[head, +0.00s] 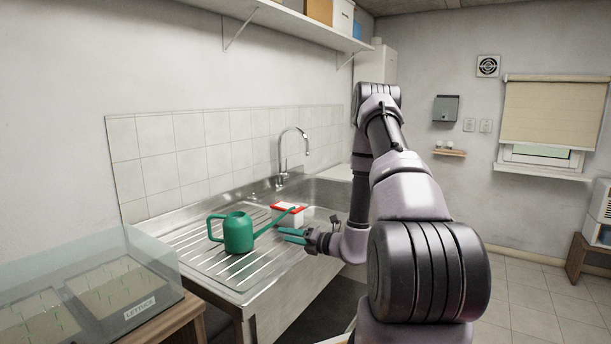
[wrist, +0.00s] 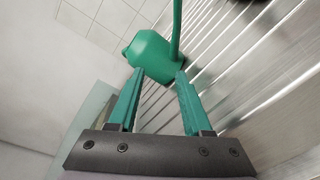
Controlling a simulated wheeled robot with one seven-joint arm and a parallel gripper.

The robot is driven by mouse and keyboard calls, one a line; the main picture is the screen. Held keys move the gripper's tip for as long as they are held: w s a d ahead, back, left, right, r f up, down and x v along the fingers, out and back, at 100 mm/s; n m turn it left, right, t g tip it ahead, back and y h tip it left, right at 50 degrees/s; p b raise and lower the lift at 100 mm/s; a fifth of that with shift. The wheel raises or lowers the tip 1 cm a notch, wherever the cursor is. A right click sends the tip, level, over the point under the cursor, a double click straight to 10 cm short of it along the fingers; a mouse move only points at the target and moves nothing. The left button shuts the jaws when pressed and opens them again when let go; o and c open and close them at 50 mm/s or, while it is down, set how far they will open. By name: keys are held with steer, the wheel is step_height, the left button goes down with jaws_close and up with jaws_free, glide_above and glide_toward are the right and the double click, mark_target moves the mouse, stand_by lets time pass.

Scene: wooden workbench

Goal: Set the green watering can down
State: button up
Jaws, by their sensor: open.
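The green watering can (head: 238,232) stands upright on the ribbed steel drainboard (head: 196,241), its handle to the left and its long spout pointing right. My gripper (head: 281,235) is to the right of the can's body, near the spout, with its green fingers pointing toward it. In the wrist view the can (wrist: 155,56) is just beyond the two fingertips of my gripper (wrist: 160,76). The fingers are apart with nothing between them. I cannot tell whether a fingertip touches the can.
A clear-covered seed tray (head: 120,290) is at the front left. Tiled wall (head: 190,145) bounds the back.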

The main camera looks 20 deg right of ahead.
steer(key=s+a+r+n+g+y, duration=0.1)
steer(key=s+a+r+n+g, duration=0.55)
steer(key=r+n, duration=0.4)
steer(key=s+a+r+n+g+y, duration=0.1)
steer(key=s+a+r+n+g, duration=0.45)
steer(key=s+r+n, duration=0.4)
steer(key=s+d+r+n+t+h, duration=0.2)
steer(key=s+d+r+n+h, duration=0.2)
steer(key=s+r+n+h, duration=0.1)
steer(key=s+d+r+n+t+h, duration=0.3)
steer(key=s+r+n, duration=0.5)
steer(key=n, duration=0.3)
steer(key=shift+s+d+r+h, duration=0.15)
steer(key=shift+d+r+h, duration=0.7)
steer(key=shift+h, duration=0.15)
